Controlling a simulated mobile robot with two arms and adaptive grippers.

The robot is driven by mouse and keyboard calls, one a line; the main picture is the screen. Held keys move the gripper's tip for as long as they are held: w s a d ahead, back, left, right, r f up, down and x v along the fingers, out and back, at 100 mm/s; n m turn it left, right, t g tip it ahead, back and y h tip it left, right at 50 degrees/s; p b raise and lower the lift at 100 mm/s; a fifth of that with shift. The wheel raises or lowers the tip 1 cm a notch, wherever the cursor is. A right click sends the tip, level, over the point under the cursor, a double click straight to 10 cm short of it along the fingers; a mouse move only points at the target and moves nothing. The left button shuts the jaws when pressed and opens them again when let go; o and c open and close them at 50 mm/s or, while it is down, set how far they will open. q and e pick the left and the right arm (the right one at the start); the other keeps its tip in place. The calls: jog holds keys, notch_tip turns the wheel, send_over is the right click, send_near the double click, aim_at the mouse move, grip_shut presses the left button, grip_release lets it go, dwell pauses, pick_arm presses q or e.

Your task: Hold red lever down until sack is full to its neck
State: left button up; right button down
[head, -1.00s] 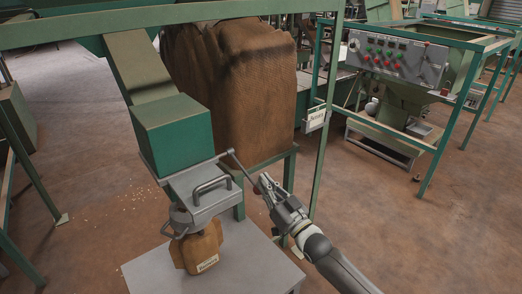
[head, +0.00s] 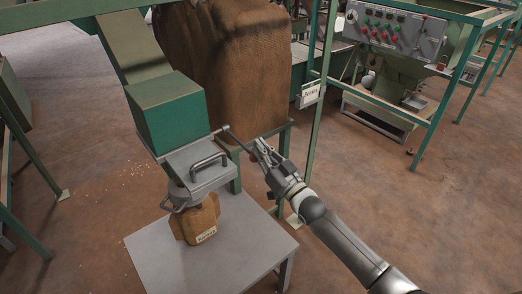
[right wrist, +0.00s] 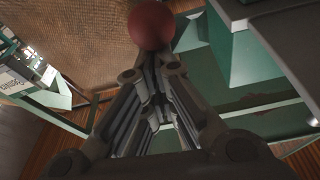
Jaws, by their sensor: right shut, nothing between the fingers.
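The lever (head: 238,141) is a thin rod slanting down to the right from the grey metal outlet (head: 200,165) of the green hopper box. Its red ball knob (right wrist: 152,25) shows large in the right wrist view, just beyond my fingertips. My right gripper (head: 260,150) is shut and empty, with its tips close beside the knob; I cannot tell whether they touch it. A small brown sack (head: 202,222) with a pale label hangs under the outlet, its base at the grey table. Its neck is at the outlet's clamp, and its fill level is hidden. My left gripper is out of view.
The grey table (head: 235,250) is mostly bare around the sack. A large brown sack (head: 235,75) stands on a green frame behind the lever. A green post with a sign (head: 310,94) rises right of it. A control panel (head: 395,30) stands at the back right.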

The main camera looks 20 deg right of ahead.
jog(key=b+v, duration=0.1)
jog(key=v, duration=0.9)
jog(key=shift+f, duration=0.35)
jog(key=shift+w, duration=0.1)
dwell(0.9)
jog(key=s+d+f+g+h, duration=0.1)
jog(key=s+f+g+h, duration=0.2)
jog(key=f, duration=0.9)
jog(key=s+d+f+m+g, duration=0.1)
jog(key=s+d+f+g, duration=0.3)
jog(key=f, duration=0.7)
jog(key=s+a+f+g+h, duration=0.15)
jog(key=s+f, duration=0.25)
jog(key=f, duration=0.8)
jog(key=s+f+g+h+p, duration=0.15)
jog(key=s+f+g, duration=0.35)
jog(key=s+f, duration=0.9)
jog(key=s+a+f+g, duration=0.2)
jog(key=s+f, duration=0.1)
jog(key=s, duration=0.8)
jog(key=s+a+f+n+g, duration=0.1)
jog(key=s+a+f+g, duration=0.1)
jog(key=s, duration=1)
jog(key=shift+s+f+g, duration=0.3)
jog(key=shift+f+g, duration=0.45)
jog(key=shift+a, duration=0.1)
